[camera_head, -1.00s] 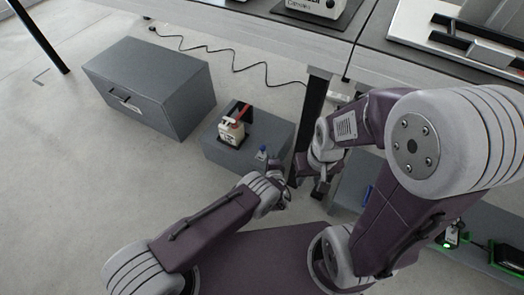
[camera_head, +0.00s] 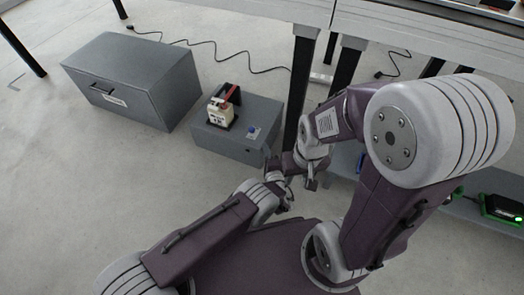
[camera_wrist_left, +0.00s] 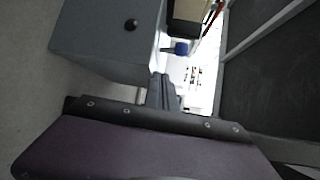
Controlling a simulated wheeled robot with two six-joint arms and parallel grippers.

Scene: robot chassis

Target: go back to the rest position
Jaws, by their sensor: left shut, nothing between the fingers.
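My left gripper (camera_head: 274,166) is beyond the end of the left arm, low in front of the small grey box in the head view. In the left wrist view its fingers (camera_wrist_left: 163,92) are together and empty, pointing toward a white surface with a blue part. My right gripper (camera_head: 309,182) hangs below the right wrist, just right of the left gripper. It is small and partly hidden by the arm, so its opening is unclear. The two grippers are close together; I cannot tell whether they touch.
A small grey box (camera_head: 262,112) carries a cream and red device (camera_head: 221,113) with a black handle. A larger grey cabinet (camera_head: 135,75) stands to its left. A table (camera_head: 400,25) with dark legs spans the back right. A green-edged device (camera_head: 497,207) is on the right. Floor is clear at left.

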